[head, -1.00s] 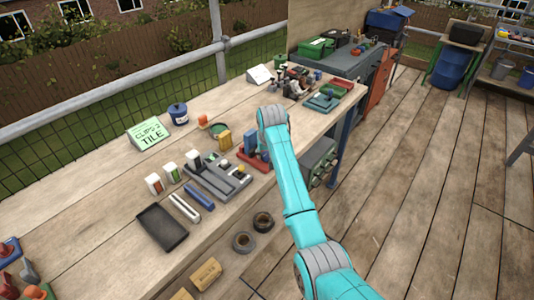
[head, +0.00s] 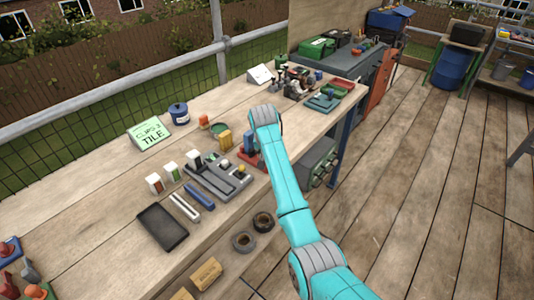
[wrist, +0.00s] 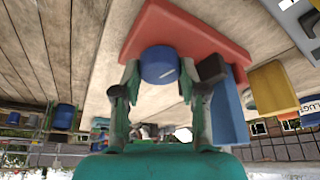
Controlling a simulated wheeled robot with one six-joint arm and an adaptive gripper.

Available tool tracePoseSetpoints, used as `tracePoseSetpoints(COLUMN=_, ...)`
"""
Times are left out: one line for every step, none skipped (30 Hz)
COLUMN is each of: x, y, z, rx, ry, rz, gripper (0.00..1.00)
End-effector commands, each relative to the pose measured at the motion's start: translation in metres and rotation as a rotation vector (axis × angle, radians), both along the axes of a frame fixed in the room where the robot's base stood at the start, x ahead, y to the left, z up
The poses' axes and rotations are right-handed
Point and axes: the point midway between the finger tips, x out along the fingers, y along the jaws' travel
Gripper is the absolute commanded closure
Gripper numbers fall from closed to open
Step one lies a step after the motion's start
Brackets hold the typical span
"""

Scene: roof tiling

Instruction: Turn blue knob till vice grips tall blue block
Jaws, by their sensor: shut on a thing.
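The blue knob (wrist: 160,65) shows in the wrist view in front of the red vice (wrist: 190,32). My gripper (wrist: 159,78) is shut on the knob, with one finger on each side. The vice's dark jaw (wrist: 211,69) is beside the tall blue block (wrist: 229,112). I cannot tell whether the jaw touches the block. In the head view the tall blue block (head: 249,141) stands at the red vice (head: 254,161), left of my arm. There my gripper and the knob are hidden behind my arm.
A yellow block (wrist: 270,88) stands beyond the blue block in the wrist view. In the head view a grey tray of parts (head: 230,187) and a black tray (head: 162,228) lie left of the vice. Green and red items fill the bench's far end.

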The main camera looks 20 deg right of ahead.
Motion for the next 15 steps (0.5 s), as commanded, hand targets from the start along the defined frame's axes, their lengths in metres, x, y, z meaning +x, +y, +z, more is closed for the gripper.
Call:
tracePoseSetpoints(x=-0.0005, y=0.0001, z=-0.001, rx=0.0, ry=0.002, rz=0.001, gripper=0.5)
tracePoseSetpoints(x=-0.0004, y=0.0, z=-0.0009, rx=0.0, ry=0.002, rz=0.001, gripper=0.43)
tracePoseSetpoints(x=-0.0004, y=0.0001, z=-0.0008, rx=0.0, ry=0.002, rz=0.001, gripper=0.33)
tracePoseSetpoints(x=-0.0003, y=0.0, z=-0.0008, rx=0.0, ry=0.002, rz=0.001, gripper=0.33)
tracePoseSetpoints(x=-0.0003, y=0.0001, z=-0.0007, rx=0.0, ry=0.002, rz=0.001, gripper=0.33)
tracePoseSetpoints(x=-0.0003, y=0.0001, z=-0.0006, rx=0.0, ry=0.001, rz=0.001, gripper=0.33)
tracePoseSetpoints(x=-0.0003, y=0.0001, z=-0.0006, rx=0.0, ry=0.001, rz=0.001, gripper=0.33)
tracePoseSetpoints(x=-0.0002, y=0.0001, z=-0.0005, rx=0.0, ry=0.001, rz=0.001, gripper=0.33)
tracePoseSetpoints(x=-0.0002, y=0.0001, z=-0.0004, rx=0.0, ry=0.001, rz=0.001, gripper=0.33)
tracePoseSetpoints(x=-0.0002, y=0.0001, z=-0.0004, rx=0.0, ry=0.001, rz=0.001, gripper=0.33)
tracePoseSetpoints(x=-0.0002, y=0.0001, z=-0.0003, rx=0.0, ry=0.001, rz=0.001, gripper=0.33)
tracePoseSetpoints(x=-0.0002, y=0.0001, z=0.0001, rx=0.0, ry=0.001, rz=0.001, gripper=0.33)
tracePoseSetpoints(x=-0.0004, y=0.0003, z=0.0009, rx=0.0, ry=0.0, rz=0.001, gripper=0.33)
tracePoseSetpoints(x=-0.0007, y=0.0005, z=0.0019, rx=0.001, ry=0.0, rz=0.001, gripper=0.33)
tracePoseSetpoints(x=-0.0014, y=0.0008, z=0.0043, rx=0.0, ry=-0.001, rz=0.001, gripper=0.33)
